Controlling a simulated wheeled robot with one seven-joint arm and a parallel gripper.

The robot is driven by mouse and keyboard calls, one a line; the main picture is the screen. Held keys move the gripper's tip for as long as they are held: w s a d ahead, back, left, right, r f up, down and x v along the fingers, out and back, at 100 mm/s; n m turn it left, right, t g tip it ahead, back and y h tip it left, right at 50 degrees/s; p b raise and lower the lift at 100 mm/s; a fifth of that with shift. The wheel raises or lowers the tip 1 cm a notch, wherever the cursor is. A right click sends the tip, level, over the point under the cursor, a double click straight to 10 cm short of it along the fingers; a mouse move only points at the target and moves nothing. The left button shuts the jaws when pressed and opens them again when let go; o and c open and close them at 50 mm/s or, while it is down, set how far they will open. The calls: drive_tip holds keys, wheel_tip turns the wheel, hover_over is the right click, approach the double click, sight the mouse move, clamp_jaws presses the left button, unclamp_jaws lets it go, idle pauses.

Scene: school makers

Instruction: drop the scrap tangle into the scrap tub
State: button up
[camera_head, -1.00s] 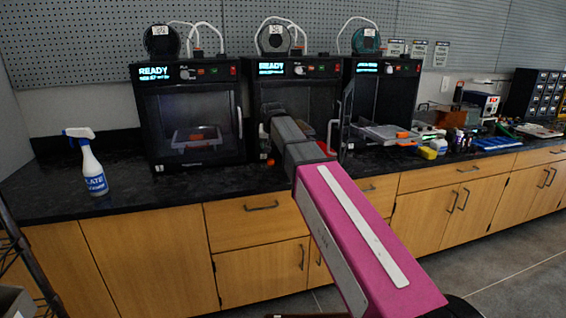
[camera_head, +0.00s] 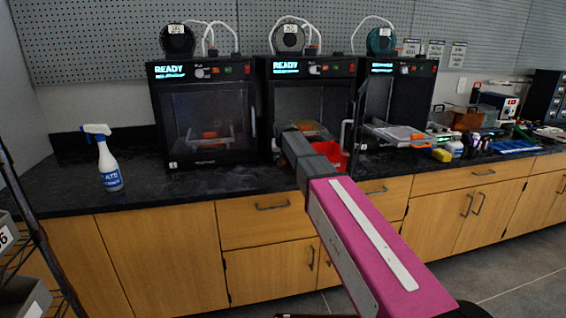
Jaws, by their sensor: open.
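My gripper (camera_head: 289,138) is at the far end of my arm, in front of the middle printer (camera_head: 268,110). Its fingers are small and dark, and the wrist partly hides them; no object shows in them. A red open container (camera_head: 336,158), which looks like the scrap tub, stands on the counter just right of my wrist, partly hidden by it. An orange-red piece (camera_head: 310,127) shows inside the middle printer behind the gripper. I cannot tell whether it is the scrap tangle.
The left printer (camera_head: 205,120) is closed. The right printer (camera_head: 395,100) has a grey tray (camera_head: 393,134) in front. A spray bottle (camera_head: 107,160) stands on the left of the black counter (camera_head: 140,190). A wire rack (camera_head: 35,235) is at the left edge.

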drive_tip(key=shift+w+f, duration=0.2)
drive_tip(key=shift+f, duration=0.1)
drive_tip(key=c, duration=1)
drive_tip(key=shift+c, duration=0.5)
